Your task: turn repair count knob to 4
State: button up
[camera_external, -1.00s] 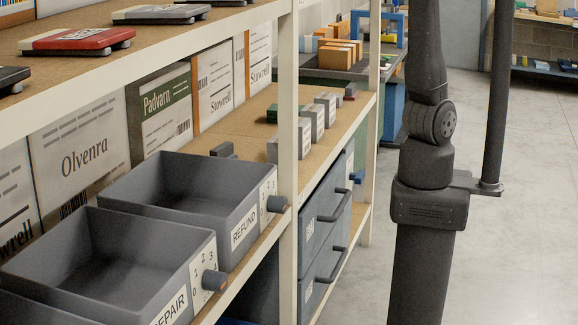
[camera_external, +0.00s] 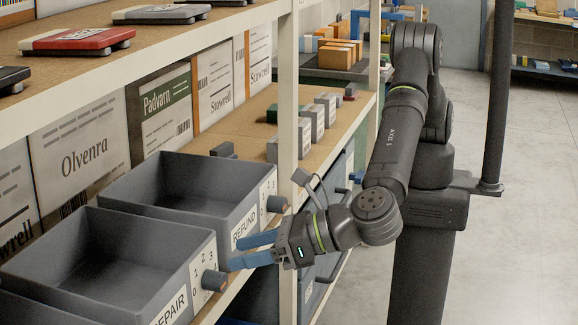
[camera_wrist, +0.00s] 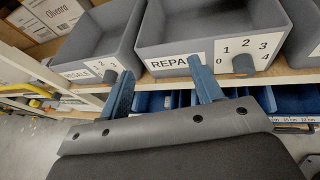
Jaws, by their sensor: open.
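The dark grey REPAIR bin (camera_external: 100,245) sits on the shelf at lower left in the external view. It also shows in the wrist view (camera_wrist: 160,32).
The REFUND bin (camera_external: 195,190) with its own knob (camera_external: 277,204) stands beyond the REPAIR bin. Another knobbed bin (camera_wrist: 95,35) is left in the wrist view. A white rack post (camera_external: 288,120) rises near my gripper. Blue bins (camera_wrist: 155,102) sit below. The aisle floor is clear.

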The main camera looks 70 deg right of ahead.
jog(key=s+d+f+n+t+h, duration=0.2)
jog(key=s+d+f, duration=0.2)
jog(key=d+f, duration=0.5)
jog(key=n+t+h, duration=0.1)
jog(key=n+t, duration=0.1)
send_near(225, 283)
jog(key=w, duration=1)
jog(key=shift+w+a, duration=0.15)
jog(key=shift+a, duration=0.05)
jog(key=c, duration=1)
